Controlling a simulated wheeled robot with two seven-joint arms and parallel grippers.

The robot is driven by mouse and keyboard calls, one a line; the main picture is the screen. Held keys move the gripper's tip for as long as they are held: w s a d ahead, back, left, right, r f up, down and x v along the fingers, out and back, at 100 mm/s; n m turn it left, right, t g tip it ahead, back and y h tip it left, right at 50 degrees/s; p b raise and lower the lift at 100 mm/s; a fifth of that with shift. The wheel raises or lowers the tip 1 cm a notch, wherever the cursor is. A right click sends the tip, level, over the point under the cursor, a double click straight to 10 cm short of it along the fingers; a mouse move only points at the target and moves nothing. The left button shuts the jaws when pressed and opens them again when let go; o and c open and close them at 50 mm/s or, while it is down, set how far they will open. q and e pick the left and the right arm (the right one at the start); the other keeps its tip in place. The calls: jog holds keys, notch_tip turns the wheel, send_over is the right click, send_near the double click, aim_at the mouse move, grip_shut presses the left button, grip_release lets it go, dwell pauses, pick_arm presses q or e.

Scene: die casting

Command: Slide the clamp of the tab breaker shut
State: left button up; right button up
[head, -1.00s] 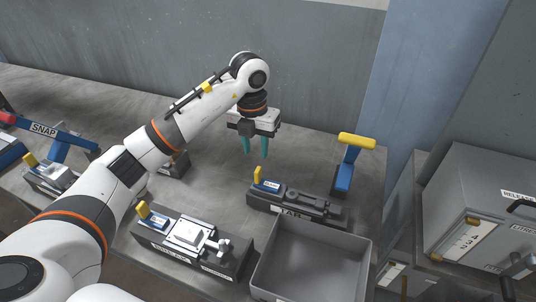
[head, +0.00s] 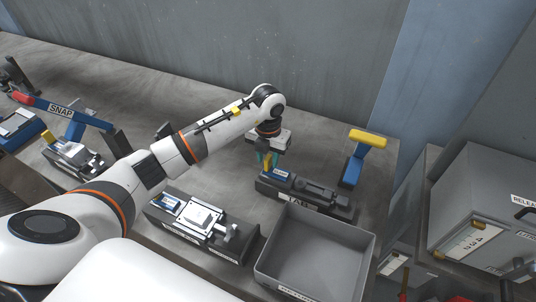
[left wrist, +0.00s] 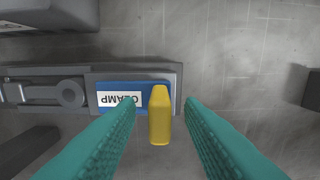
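The tab breaker (head: 318,198) is a dark grey block with a TAB label, behind the grey bin. Its clamp is a blue slide (head: 282,174) at the left end, with an upright yellow handle. In the left wrist view the blue slide (left wrist: 118,93) reads CLAMP, and the yellow handle (left wrist: 160,118) stands between the teal fingers. My left gripper (head: 264,160) is down at the handle; it also shows in the left wrist view (left wrist: 161,108). Its fingers are open, one on each side, with gaps to the handle. My right gripper is not in view.
A blue lever with a yellow grip (head: 368,139) stands right of the breaker. An open grey bin (head: 318,285) sits in front. Another clamp fixture (head: 200,222) is left of the bin, and the SNAP station (head: 62,111) is far left. The bench behind is clear.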

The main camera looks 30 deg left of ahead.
aim_at(279, 172)
pick_arm(q)
jog(key=shift+f, duration=0.2)
jog(key=shift+c, duration=0.2)
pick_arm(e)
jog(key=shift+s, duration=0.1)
pick_arm(q)
grip_shut()
jog(key=shift+w+d, duration=0.1)
jog(key=shift+d, duration=1.6)
jog(key=shift+c, duration=2.1)
grip_release()
jog(key=o, duration=0.5)
jog(key=shift+d, duration=0.15)
jog(key=shift+c, duration=0.2)
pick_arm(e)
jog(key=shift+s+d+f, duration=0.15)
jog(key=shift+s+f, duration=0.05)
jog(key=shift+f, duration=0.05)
